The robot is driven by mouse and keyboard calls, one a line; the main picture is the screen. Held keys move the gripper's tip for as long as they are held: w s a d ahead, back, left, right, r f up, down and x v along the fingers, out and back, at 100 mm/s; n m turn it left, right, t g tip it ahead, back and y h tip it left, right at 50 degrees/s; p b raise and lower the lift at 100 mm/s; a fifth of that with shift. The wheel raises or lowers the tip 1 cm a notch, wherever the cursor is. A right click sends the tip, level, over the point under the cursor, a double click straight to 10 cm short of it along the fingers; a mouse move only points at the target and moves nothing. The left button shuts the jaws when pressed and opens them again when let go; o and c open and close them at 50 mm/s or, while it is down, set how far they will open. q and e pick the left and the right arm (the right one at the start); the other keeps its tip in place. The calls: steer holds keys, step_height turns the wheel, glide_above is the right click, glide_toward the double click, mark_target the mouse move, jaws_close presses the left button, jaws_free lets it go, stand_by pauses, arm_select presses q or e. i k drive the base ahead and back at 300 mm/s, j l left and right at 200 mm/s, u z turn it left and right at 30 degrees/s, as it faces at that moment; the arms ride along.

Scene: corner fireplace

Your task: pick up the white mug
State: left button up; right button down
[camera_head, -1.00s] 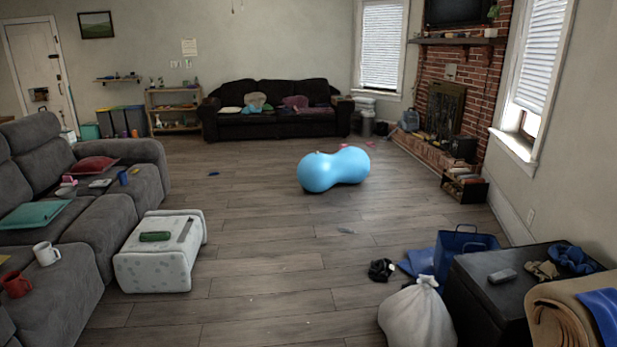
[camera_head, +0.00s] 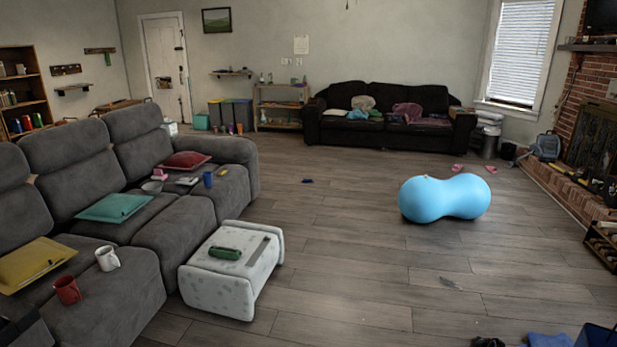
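The white mug (camera_head: 107,258) stands upright on the seat of the grey sofa (camera_head: 146,238) at the left of the head view. Its handle shows on its right side. A red mug (camera_head: 67,290) stands just in front of it, to the left. A yellow folder-like item (camera_head: 32,263) lies on the seat to the left of the white mug.
A white patterned ottoman (camera_head: 222,282) with a green object (camera_head: 225,253) on top stands right of the sofa. A blue peanut-shaped ball (camera_head: 445,198) lies on the floor. The floor between ottoman and ball is clear. A dark sofa (camera_head: 385,130) stands at the back wall.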

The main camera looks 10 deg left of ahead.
mark_target(106, 257)
steer(key=i+u, duration=0.25)
steer(key=i, duration=0.25)
steer(key=i+u, duration=0.25)
steer(key=i, duration=0.2)
steer(key=i+l+u, duration=0.25)
steer(key=i, duration=0.25)
steer(key=i+j+u, duration=0.4)
steer(key=i, duration=0.35)
steer(key=i+j+u, duration=0.2)
steer(key=i, duration=0.2)
steer(key=i+j, duration=0.7)
steer(key=i, duration=0.25)
